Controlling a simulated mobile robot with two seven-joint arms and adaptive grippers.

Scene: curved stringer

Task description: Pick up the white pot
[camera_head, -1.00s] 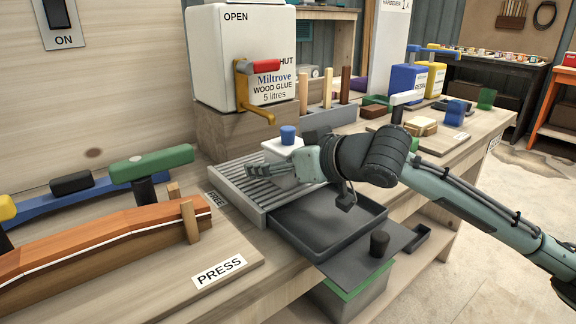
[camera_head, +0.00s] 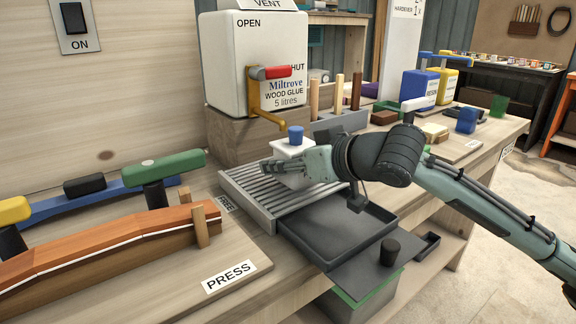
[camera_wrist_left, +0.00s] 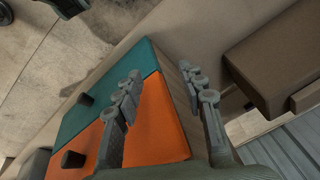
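The white pot (camera_head: 280,150) with a blue knob (camera_head: 295,134) is upright over the left back part of the grey slatted rack (camera_head: 253,208). My right gripper (camera_head: 280,167) comes in from the right. Its fingers are at the near side of the pot and hide part of it. They look closed on it, though the far finger is hidden. Whether the pot's base touches the slats is hard to see. My left gripper (camera_wrist_left: 160,74) shows only in the left wrist view, with its fingers apart and nothing between them.
The wood glue dispenser (camera_head: 225,70) with a red-tipped yellow lever (camera_head: 262,100) stands behind the pot. A dark tray (camera_head: 330,240) lies in front of the rack. An orange and wood curved piece (camera_head: 110,240) is at left. Teal and orange panels (camera_wrist_left: 155,125) lie below my left gripper.

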